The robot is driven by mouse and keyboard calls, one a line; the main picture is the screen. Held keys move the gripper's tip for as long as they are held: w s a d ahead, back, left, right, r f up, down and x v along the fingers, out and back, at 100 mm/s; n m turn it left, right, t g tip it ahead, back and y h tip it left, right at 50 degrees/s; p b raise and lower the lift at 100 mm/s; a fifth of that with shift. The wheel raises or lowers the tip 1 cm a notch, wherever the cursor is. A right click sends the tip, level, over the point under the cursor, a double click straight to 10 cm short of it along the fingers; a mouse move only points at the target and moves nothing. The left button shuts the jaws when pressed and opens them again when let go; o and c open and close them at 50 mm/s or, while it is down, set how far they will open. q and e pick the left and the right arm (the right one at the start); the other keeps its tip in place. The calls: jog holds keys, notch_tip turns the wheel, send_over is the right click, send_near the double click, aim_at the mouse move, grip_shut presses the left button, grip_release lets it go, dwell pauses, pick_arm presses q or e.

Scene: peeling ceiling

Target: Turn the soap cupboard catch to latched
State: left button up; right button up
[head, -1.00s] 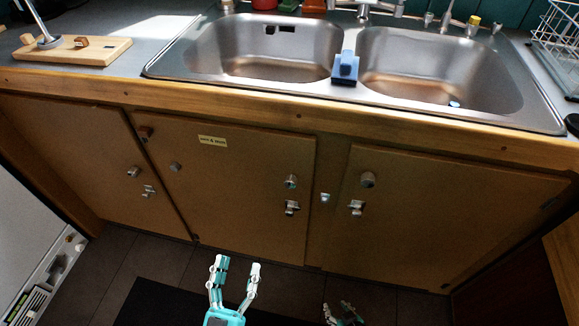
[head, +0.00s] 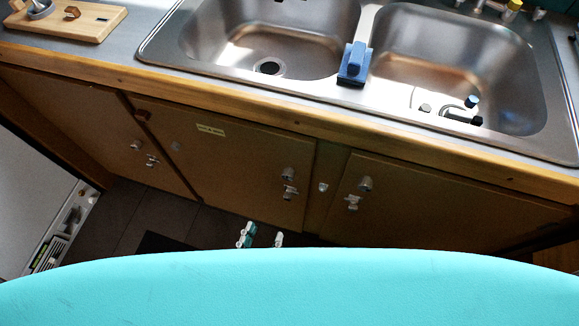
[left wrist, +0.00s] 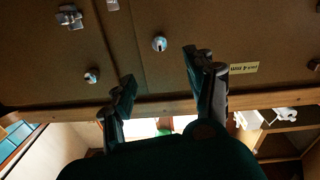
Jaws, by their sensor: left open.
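The middle cupboard door (head: 235,165) carries a small label (head: 211,130), too small to read. Near its right edge are a round knob (head: 288,174) and, below it, a metal catch (head: 290,191). A small metal piece (head: 323,187) sits on the post beside it. I cannot tell which way the catch is turned. My left gripper (head: 262,237) is open and empty, its fingertips low in front of the door's foot. The left wrist view is upside down: the open fingers (left wrist: 160,72) flank the knob, with the label (left wrist: 244,68) on the right. My right gripper is out of sight.
The right door has its own knob (head: 365,184) and catch (head: 352,202); the left door has a similar catch (head: 152,161). A wooden counter edge (head: 297,122) and a steel sink (head: 330,88) are above. A teal part of mine covers the bottom.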

aim_at(287, 178)
pick_arm(q)
jog(key=p+x, duration=0.1)
jog(key=x, duration=1.5)
jog(key=shift+w+d, duration=0.1)
jog(key=shift+c, duration=0.3)
grip_shut()
